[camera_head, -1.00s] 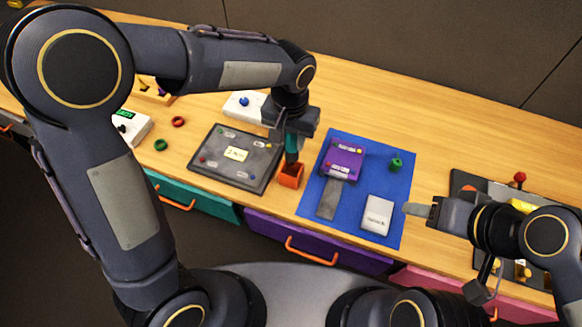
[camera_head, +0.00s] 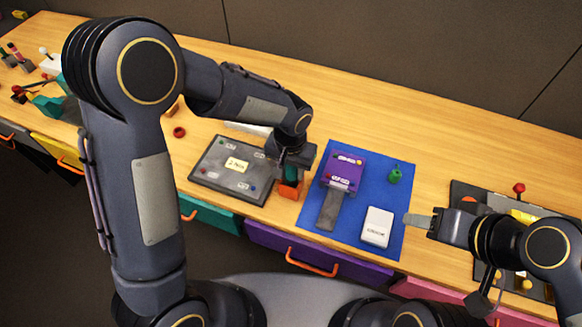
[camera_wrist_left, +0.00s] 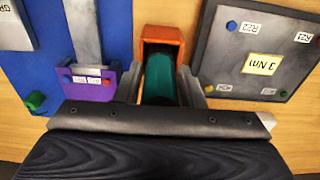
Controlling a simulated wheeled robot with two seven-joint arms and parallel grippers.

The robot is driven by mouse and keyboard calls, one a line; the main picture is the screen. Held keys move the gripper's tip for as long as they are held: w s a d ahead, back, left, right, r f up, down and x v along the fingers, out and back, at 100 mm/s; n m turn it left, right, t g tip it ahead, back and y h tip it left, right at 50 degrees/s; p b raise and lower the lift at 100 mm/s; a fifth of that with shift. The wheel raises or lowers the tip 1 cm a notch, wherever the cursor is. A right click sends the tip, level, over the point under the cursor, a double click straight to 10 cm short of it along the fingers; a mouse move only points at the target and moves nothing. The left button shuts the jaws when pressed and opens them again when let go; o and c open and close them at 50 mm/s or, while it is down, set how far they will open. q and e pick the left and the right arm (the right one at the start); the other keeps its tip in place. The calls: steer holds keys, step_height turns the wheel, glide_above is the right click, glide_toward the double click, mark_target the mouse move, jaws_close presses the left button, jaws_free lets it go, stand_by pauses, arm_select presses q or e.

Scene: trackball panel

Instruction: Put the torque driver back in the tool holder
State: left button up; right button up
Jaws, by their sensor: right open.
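The torque driver has a teal handle (camera_head: 291,172) and stands at the orange tool holder (camera_head: 290,191), its lower end inside the holder. In the left wrist view the teal handle (camera_wrist_left: 160,78) lies between my left gripper's fingers, with the orange holder (camera_wrist_left: 162,36) around its far end. My left gripper (camera_head: 290,168) is shut on the handle, just above the holder. The driver's tip is hidden in the holder. My right gripper (camera_head: 418,220) is open and empty, right of the blue mat.
A grey panel (camera_head: 213,181) with a yellow "3 Nm" label lies left of the holder. The blue mat (camera_head: 378,170) to the right bears a purple device (camera_head: 345,168), a green knob (camera_head: 395,176) and a white box (camera_head: 377,227).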

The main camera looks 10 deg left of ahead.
arm_select(q)
steer(key=o, duration=0.3)
steer(key=r, duration=1.1)
steer(key=shift+s+r, duration=0.15)
steer(key=shift+s, duration=0.05)
steer(key=shift+a+r, duration=0.15)
steer(key=shift+r, duration=0.4)
steer(key=s+a+r+n+t+h, duration=0.15)
steer(key=s+a+r, duration=0.35)
steer(key=a, duration=0.5)
steer(key=s+a+f+n+t+h, duration=0.1)
steer(key=s+a+t, duration=0.1)
steer(key=s, duration=0.4)
steer(key=s+a+f+n+t+h, duration=0.1)
steer(key=s+a+n, duration=0.1)
steer(key=s, duration=0.5)
steer(key=shift+s+a+t, duration=0.2)
steer(key=shift+a+t, duration=0.15)
steer(key=shift+a, duration=0.4)
